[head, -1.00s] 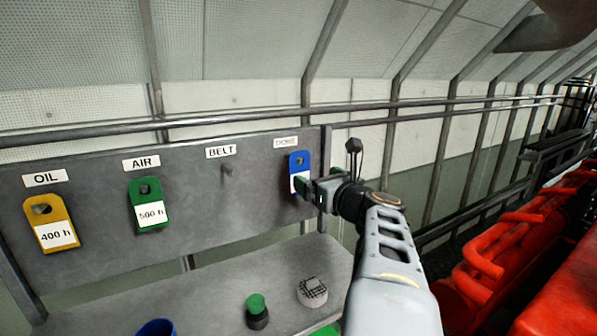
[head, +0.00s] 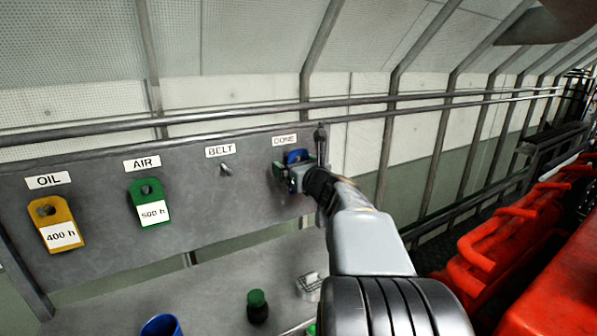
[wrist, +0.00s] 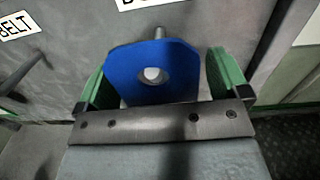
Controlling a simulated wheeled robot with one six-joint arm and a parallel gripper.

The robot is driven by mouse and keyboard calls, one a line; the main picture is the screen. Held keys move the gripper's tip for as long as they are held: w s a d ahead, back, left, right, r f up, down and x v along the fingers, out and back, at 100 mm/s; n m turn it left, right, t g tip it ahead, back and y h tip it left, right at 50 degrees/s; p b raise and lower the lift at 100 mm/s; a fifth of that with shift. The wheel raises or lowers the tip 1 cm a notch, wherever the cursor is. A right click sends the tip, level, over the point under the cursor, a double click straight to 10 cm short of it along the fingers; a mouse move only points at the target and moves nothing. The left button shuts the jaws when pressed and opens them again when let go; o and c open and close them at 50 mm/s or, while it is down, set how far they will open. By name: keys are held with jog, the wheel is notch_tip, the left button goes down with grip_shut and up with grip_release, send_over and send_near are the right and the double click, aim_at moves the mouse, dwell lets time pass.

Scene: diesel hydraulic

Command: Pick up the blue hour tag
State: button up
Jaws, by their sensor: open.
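The blue hour tag (wrist: 129,78) hangs on a peg below the DONE label (head: 285,140) on the grey board. In the wrist view its top and round hole show, and its lower part is hidden behind my gripper's body. My gripper (wrist: 165,75) is open, with one green finger on each side of the tag. The right finger stands a little apart from it; the left finger is close to its edge, and I cannot tell whether they touch. In the head view the tag (head: 297,156) is mostly covered by my gripper (head: 292,172).
A yellow tag (head: 55,222) hangs under OIL and a green tag (head: 149,203) under AIR. The BELT peg (head: 227,169) is bare. A blue cup (head: 161,326) and a green-topped item (head: 257,305) stand on the shelf below. Red machinery (head: 520,240) is at the right.

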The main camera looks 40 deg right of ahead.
jog(key=c, duration=1.1)
jog(key=shift+o, duration=0.2)
